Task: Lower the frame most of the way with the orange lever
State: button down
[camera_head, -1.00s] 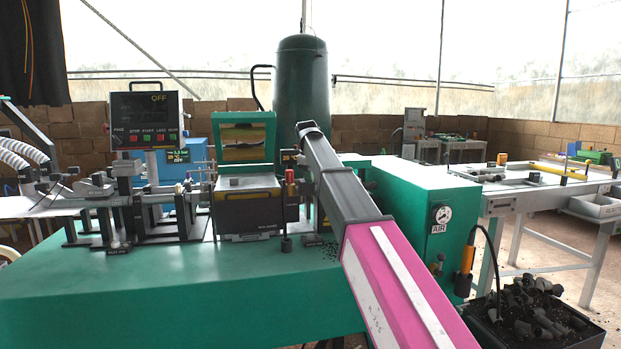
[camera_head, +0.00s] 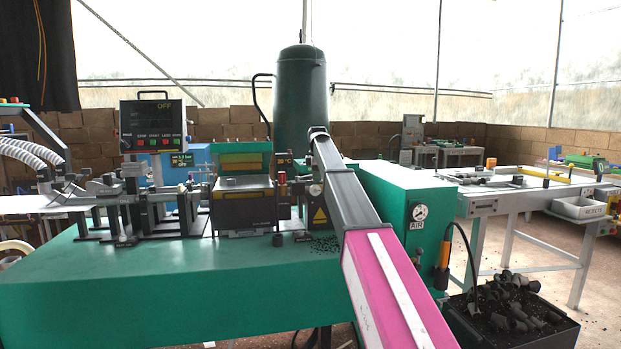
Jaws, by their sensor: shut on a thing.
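The green frame (camera_head: 241,148) stands over the dark press block (camera_head: 242,190) on the green machine, low, with only a narrow window strip showing. My arm, pink and dark, crosses from the lower right up to beside the frame. Its far end stands just right of the frame. My gripper cannot be made out, being hidden behind the arm. No orange lever can be told clearly near the frame.
The green bench top (camera_head: 150,275) is clear in front. A control panel (camera_head: 153,126) reading OFF stands left. A green cabinet (camera_head: 395,200) with an air gauge is right of my arm. An orange-handled tool (camera_head: 442,262) hangs there above a black bin (camera_head: 465,320) of dark plugs.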

jog(key=w+n, duration=0.1)
jog(key=w+d+n, duration=0.1)
jog(key=shift+w+n+y, duration=0.15)
jog(key=shift+n+y, duration=0.15)
jog(key=shift+w+d+n, duration=0.25)
jog(key=shift+w+n, duration=0.85)
jog(key=shift+n, duration=0.4)
jog(key=c, duration=0.8)
grip_release()
jog(key=shift+o, duration=0.2)
jog(key=shift+r, duration=0.15)
notch_tip(320, 180, up, 10)
jog(key=s+d, duration=0.1)
jog(key=shift+s+r, duration=0.2)
jog(key=shift+s, duration=0.2)
